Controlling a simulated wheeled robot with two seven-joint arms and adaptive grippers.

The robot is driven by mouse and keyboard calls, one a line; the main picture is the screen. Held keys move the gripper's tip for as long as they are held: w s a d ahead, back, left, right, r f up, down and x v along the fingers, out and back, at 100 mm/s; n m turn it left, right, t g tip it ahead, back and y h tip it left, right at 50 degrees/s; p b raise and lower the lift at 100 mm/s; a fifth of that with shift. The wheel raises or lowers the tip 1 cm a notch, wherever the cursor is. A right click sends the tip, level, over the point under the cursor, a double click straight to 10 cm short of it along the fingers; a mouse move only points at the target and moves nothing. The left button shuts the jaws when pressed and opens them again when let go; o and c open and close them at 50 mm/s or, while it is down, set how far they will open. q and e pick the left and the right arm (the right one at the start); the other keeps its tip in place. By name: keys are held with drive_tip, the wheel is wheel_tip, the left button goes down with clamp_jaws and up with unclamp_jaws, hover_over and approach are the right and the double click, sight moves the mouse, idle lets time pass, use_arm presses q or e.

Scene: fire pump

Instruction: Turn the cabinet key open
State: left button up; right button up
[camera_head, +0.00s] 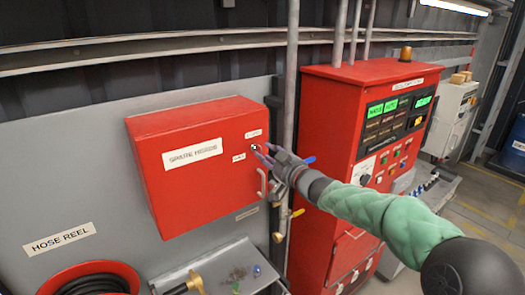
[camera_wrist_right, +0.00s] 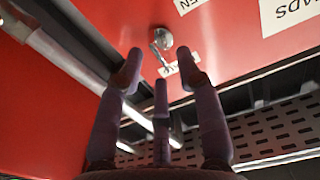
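The red cabinet (camera_head: 198,165) labelled "SPARE HEADS" is mounted on the grey wall panel. Its small metal key (camera_head: 254,148) sits in a lock near the upper right of the front, and it also shows in the right wrist view (camera_wrist_right: 160,42). My right gripper (camera_head: 264,152) is right at the key. In the right wrist view its fingers (camera_wrist_right: 162,65) are spread apart and point toward the key, with a gap between them and nothing held. The key lies just beyond the fingertips. My left gripper does not show.
A white door handle (camera_head: 262,184) is below the lock. A vertical grey pipe (camera_head: 291,90) runs just right of the cabinet. A red pump control panel (camera_head: 362,130) stands further right. A metal shelf (camera_head: 222,268) with small fittings is below, and a hose reel (camera_head: 90,272) is at lower left.

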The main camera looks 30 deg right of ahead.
drive_tip(key=shift+w+a, duration=0.15)
drive_tip(key=shift+w, duration=1.2)
clamp_jaws()
